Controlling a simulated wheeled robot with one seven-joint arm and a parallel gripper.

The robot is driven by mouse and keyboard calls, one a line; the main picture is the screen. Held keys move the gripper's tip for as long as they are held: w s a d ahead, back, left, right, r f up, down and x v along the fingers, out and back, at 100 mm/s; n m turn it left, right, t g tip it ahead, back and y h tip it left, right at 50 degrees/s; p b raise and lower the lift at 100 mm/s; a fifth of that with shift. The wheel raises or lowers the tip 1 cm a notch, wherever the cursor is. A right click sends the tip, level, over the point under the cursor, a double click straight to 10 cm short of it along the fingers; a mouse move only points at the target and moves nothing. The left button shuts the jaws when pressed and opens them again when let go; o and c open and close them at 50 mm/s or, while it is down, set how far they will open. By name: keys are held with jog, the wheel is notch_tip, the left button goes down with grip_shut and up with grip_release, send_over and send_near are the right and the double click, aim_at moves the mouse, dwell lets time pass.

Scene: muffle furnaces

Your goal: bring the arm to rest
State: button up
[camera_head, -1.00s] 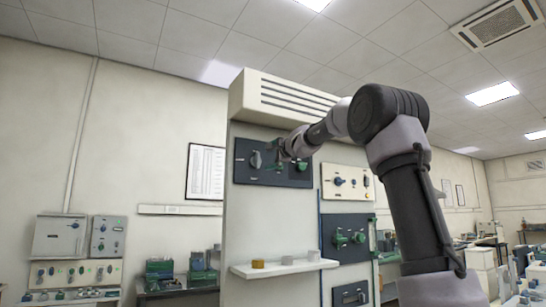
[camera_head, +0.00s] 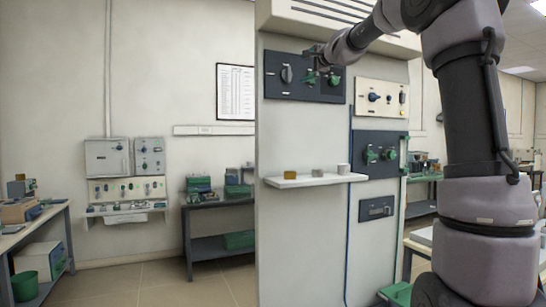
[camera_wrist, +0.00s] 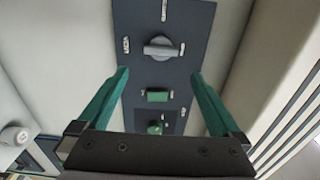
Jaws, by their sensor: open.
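My gripper (camera_wrist: 156,98) is open and empty in the wrist view, its two green fingers spread apart. Beyond the fingers is a dark control panel with a grey knob (camera_wrist: 161,48), a green knob (camera_wrist: 157,95) and a further green knob (camera_wrist: 155,128). In the head view my gripper (camera_head: 318,66) is small and close in front of the dark panel (camera_head: 296,92) at the top of the tall furnace cabinet (camera_head: 290,225). My arm reaches in from the right. Whether the fingers touch the panel cannot be told.
A white shelf (camera_head: 312,181) on the cabinet bears a few small pieces, one of them yellow (camera_head: 291,175). A cream panel (camera_head: 381,97) and a lower dark panel (camera_head: 376,155) sit at its right. A bench (camera_head: 219,202) stands behind at left. The floor (camera_head: 160,285) there is clear.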

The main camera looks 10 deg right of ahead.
jog(key=s+a+f+n+g, duration=0.25)
jog(key=s+f, duration=0.25)
jog(key=s, duration=0.3)
jog(key=s+a+f+n+g, duration=0.25)
jog(key=s+f, duration=0.25)
jog(key=s, duration=0.3)
jog(key=s+d+f+n+g+h, duration=0.1)
jog(key=s+d+f+n+g, duration=0.1)
jog(key=s+f, duration=1)
jog(key=s+d+f+n+g+h, duration=0.2)
jog(key=s+d+f, duration=0.3)
jog(key=s+f, duration=0.8)
jog(key=shift+s+n+g+h, duration=0.3)
jog(key=shift+s+n+g, duration=0.3)
jog(key=shift+s+n, duration=0.15)
